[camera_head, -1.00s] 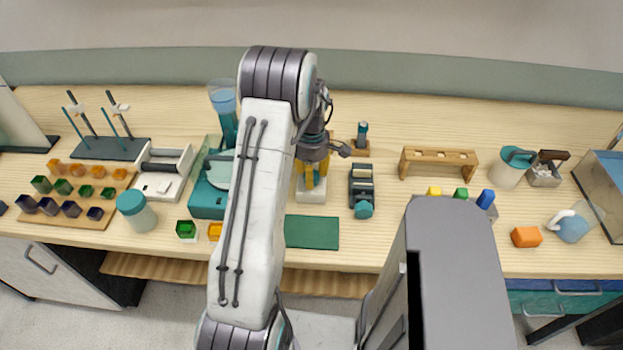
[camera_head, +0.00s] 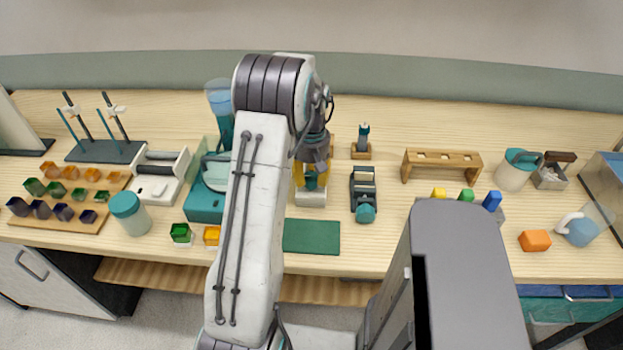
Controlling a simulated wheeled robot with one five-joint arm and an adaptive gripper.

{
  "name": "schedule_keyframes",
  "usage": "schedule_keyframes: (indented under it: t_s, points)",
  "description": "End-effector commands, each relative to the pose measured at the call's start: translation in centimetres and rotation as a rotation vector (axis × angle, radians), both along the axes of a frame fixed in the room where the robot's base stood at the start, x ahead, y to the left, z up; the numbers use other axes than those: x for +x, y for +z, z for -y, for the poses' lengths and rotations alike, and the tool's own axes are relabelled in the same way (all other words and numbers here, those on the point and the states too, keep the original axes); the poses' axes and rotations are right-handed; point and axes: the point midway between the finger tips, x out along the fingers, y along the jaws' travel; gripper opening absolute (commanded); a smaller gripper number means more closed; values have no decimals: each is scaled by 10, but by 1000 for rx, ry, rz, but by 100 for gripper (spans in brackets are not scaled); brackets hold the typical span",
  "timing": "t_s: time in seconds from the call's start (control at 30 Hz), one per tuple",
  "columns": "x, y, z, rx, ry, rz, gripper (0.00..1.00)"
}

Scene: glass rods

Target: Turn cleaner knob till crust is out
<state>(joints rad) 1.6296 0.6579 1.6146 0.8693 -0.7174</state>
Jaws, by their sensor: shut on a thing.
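My gripper (camera_head: 311,176), with yellow fingers, points down at a small white device (camera_head: 310,199) near the middle of the bench. It is shut on a teal knob (camera_head: 312,182) that shows between the fingers on top of this device. The upper part of the device is partly hidden by the gripper and my arm. I cannot make out any crust on or in it. I cannot tell the angle of the knob.
Right of my gripper stands a black device (camera_head: 363,188) with a teal round end. A dark green mat (camera_head: 311,236) lies in front. A wooden rack (camera_head: 441,163) stands farther right. My arm hides part of the teal machine (camera_head: 205,203) at left.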

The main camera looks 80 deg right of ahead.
Motion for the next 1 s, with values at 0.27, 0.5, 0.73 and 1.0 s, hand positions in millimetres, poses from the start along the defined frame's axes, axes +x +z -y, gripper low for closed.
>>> schedule_keyframes:
  t_s: [0.27,0.5,0.73,1.0]
  points:
    - [1,-4,-1,7,-260,0,7]
    - [0,-3,-1,6,-489,-1,7]
    - [0,-3,-1,5,-707,0,7]
    - [-1,-3,-1,5,-964,-2,7]
